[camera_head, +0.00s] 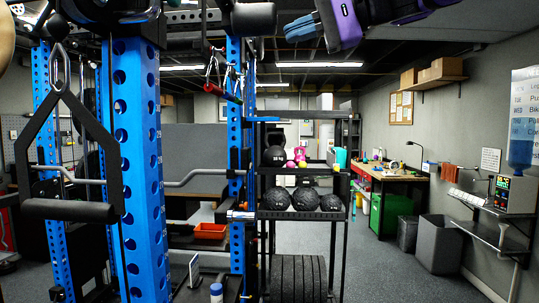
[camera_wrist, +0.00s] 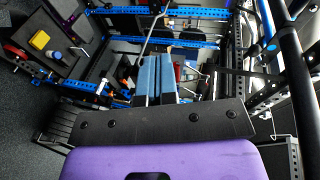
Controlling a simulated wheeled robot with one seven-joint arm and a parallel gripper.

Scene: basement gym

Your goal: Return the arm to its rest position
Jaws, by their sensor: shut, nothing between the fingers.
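My gripper (camera_head: 299,28) is at the top of the head view, right of centre, held high with its blue fingers pointing left. My purple and black wrist runs from it toward the upper right and out of the picture. In the wrist view my gripper (camera_wrist: 156,62) shows its two blue fingers side by side, shut with nothing between them. Nothing in the head view touches the fingers.
A blue rack upright (camera_head: 135,170) with a hanging black handle (camera_head: 68,211) stands close at left. A black shelf (camera_head: 302,170) holding balls (camera_head: 305,199) stands at centre. A workbench (camera_head: 400,176) and grey bin (camera_head: 438,245) are at right. Floor between shelf and bin is clear.

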